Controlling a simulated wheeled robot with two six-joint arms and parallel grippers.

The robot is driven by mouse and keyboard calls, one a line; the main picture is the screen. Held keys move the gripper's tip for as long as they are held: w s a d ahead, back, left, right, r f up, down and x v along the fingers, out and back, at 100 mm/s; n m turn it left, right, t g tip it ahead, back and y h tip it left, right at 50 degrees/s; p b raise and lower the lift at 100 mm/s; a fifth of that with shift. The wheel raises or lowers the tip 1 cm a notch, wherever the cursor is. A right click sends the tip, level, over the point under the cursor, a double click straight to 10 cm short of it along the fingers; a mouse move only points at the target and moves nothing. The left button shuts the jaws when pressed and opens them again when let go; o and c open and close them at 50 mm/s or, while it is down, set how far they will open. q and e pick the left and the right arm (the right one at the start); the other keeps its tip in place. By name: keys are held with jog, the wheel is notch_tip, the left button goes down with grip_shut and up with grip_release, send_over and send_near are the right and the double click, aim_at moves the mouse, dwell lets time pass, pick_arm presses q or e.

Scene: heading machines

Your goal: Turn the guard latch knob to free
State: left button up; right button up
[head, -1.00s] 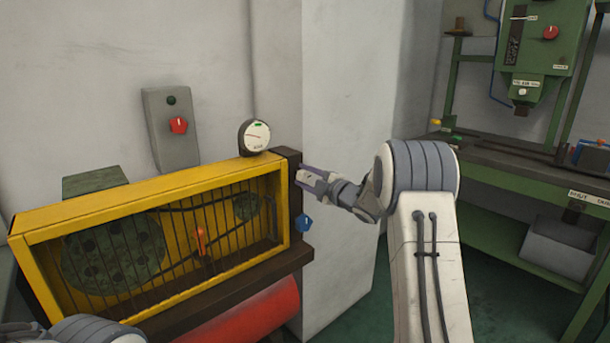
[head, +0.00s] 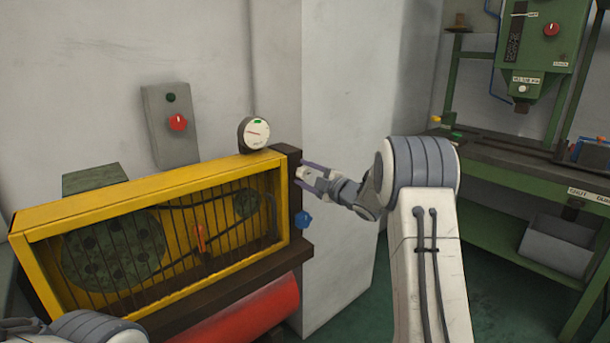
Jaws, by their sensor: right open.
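The blue knob (head: 303,220) sits on the dark post at the right end of the yellow guard (head: 150,189), and I take it for the guard latch knob. Its pointing direction is too small to read. My right gripper (head: 301,175) is open and empty, beside the post and above the blue knob in the picture. Its fingers point left and do not touch the knob. Part of my left arm shows at the bottom left, but its gripper does not show.
A round gauge (head: 254,133) stands on the guard's top right corner. A grey box with a red knob (head: 178,122) is on the wall behind. An orange handle (head: 200,239) shows at the guard's bars. A pale pillar (head: 345,90) stands behind my right gripper. A green bench (head: 520,173) is at right.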

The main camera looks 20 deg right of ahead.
jog(key=v, duration=1)
jog(key=shift+s+b, duration=0.2)
jog(key=shift+b, duration=0.2)
jog(key=w+a+f+m+g+h, duration=0.1)
jog(key=w+a+m+g+h, duration=0.2)
jog(key=a, duration=0.7)
jog(key=s+a+f+m+g+h, duration=0.1)
jog(key=s+a+f+m+g, duration=0.25)
jog(key=s+a, duration=0.55)
jog(key=s+a+f+m+g, duration=0.1)
jog(key=s+a+f+g, duration=0.25)
jog(key=s, duration=0.75)
jog(key=s+a+f+m+g, duration=0.15)
jog(key=s+a+g, duration=0.25)
jog(key=s, duration=0.7)
jog(key=s+a+f+m+g, duration=0.1)
jog(key=s+a+f+g, duration=0.25)
jog(key=s, duration=0.65)
notch_tip(320, 180, up, 17)
jog(key=p, duration=1.7)
jog(key=shift+s+h, duration=0.3)
jog(key=shift+s, duration=0.2)
